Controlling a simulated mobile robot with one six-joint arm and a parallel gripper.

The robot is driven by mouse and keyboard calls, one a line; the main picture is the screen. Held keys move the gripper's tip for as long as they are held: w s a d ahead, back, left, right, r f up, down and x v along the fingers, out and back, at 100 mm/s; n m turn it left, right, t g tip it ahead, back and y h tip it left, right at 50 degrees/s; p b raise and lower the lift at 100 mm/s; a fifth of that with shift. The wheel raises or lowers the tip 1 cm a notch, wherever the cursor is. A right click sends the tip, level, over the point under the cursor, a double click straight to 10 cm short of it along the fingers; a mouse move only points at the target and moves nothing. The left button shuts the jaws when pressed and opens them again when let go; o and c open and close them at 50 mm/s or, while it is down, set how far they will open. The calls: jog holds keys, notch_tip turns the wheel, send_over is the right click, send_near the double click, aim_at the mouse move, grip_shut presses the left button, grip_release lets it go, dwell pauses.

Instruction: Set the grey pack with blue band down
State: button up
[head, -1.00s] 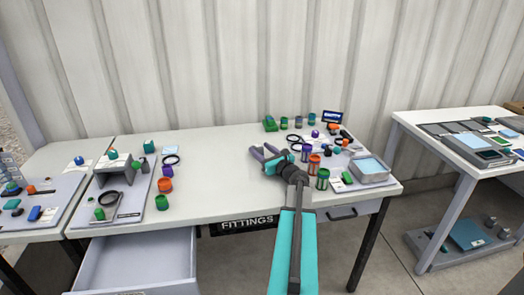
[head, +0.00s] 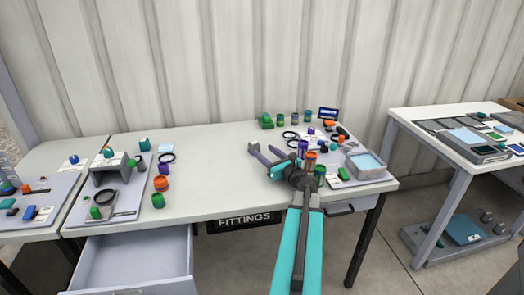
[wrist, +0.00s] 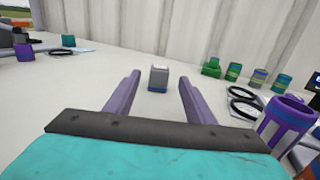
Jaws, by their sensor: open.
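The grey pack with blue band (wrist: 158,78) stands upright on the white table in the wrist view. It is a small grey block with a pale top and a blue band near its base. My gripper (wrist: 157,88) is open, with one purple finger on each side of the pack in the picture and a visible space between each finger and it. The pack appears at or just beyond the fingertips. In the head view my gripper (head: 262,150) is low over the middle of the table, and I cannot make out the pack there.
Several coloured cups, including a purple one (wrist: 287,121), and black rings (wrist: 243,107) stand to the right. A grey tray (head: 366,174) is at the table's right end. An open drawer (head: 135,262) juts out at front left. The table's middle left is clear.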

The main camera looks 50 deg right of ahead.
jog(key=shift+v, duration=2.9)
jog(key=shift+d, duration=0.1)
